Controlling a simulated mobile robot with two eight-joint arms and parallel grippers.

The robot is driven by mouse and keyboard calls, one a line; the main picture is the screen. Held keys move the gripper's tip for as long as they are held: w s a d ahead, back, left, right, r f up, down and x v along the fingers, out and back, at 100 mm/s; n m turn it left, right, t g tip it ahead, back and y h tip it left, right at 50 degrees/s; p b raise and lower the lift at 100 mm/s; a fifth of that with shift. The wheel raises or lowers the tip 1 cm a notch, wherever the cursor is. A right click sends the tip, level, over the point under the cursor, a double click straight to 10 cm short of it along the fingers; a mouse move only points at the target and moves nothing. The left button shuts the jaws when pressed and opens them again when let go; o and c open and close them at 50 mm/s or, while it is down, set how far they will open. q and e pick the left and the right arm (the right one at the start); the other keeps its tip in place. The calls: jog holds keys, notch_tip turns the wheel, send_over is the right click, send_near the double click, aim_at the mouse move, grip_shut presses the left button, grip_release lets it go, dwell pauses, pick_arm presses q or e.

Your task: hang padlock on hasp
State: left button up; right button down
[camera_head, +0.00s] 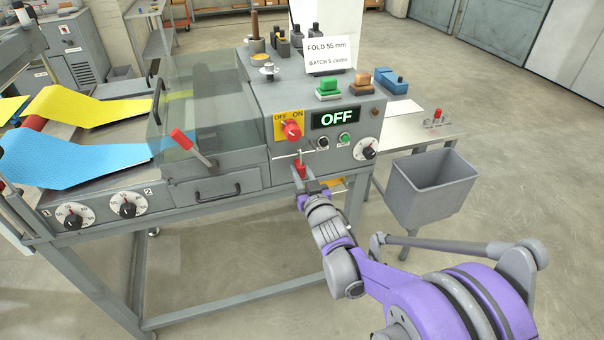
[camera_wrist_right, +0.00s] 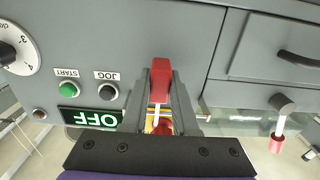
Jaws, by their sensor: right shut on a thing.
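A red padlock (camera_head: 300,169) is at the front of the grey control box, just below the red switch knob (camera_head: 291,130) on its yellow OFF/ON plate (camera_head: 281,119). My right gripper (camera_head: 306,184) is shut on the padlock body, which also shows between the two fingers in the right wrist view (camera_wrist_right: 158,86). There its pale shackle (camera_wrist_right: 156,116) points toward the red knob (camera_wrist_right: 162,128), partly hidden behind the gripper. I cannot make out the hasp clearly, nor whether the shackle touches it. My left gripper is not in view.
A lit OFF display (camera_head: 336,118) and the start and jog buttons sit beside the switch. A red-handled lever (camera_head: 183,141) and a drawer (camera_head: 217,188) are to the left. A grey bin (camera_head: 432,185) stands to the right, with open floor beyond.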

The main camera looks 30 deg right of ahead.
jog(key=shift+f, duration=0.2)
jog(key=c, duration=0.6)
grip_release()
jog(key=v, duration=1.1)
